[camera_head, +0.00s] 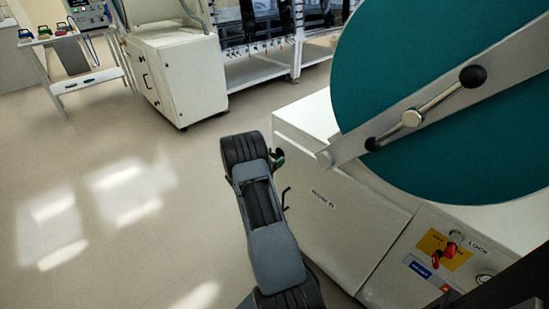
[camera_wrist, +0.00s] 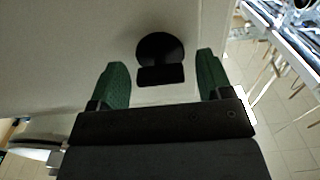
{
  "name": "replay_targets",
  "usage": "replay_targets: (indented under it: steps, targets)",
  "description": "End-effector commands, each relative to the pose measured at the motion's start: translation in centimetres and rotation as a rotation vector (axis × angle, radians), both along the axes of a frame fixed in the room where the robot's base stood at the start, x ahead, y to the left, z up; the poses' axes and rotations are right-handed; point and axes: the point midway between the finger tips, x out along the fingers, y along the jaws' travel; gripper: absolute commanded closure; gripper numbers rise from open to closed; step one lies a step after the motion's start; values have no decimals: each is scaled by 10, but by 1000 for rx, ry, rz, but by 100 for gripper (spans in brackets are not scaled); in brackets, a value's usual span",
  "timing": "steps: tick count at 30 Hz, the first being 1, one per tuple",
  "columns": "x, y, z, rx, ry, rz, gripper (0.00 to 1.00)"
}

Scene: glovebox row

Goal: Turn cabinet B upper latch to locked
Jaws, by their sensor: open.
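The white cabinet (camera_head: 345,225) stands right of my arm in the head view; the small print on its front is hard to read. In the wrist view, a black latch (camera_wrist: 160,58) with a rounded part and a blocky part sits on the pale cabinet face. My gripper (camera_wrist: 162,72) is open, with one green finger on each side of the latch and a gap to both. In the head view my gripper (camera_head: 278,157) is at the upper part of the cabinet front, mostly hidden by my wrist. A second dark latch (camera_head: 286,198) shows lower down. I cannot tell the latch's setting.
A large teal disc door (camera_head: 430,70) with a metal bar and black-knobbed handle (camera_head: 412,118) overhangs the cabinet. A white cabinet (camera_head: 180,75) and a cart (camera_head: 85,75) stand behind. The left floor is clear.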

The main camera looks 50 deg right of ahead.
Motion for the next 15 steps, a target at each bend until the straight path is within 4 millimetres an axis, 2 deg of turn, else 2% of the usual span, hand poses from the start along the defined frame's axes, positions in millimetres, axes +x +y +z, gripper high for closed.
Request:
replay_targets:
  steps: [12,15]
  targets:
    - [0,-6,0,0,0,1,28]
    - [0,-6,0,0,0,1,35]
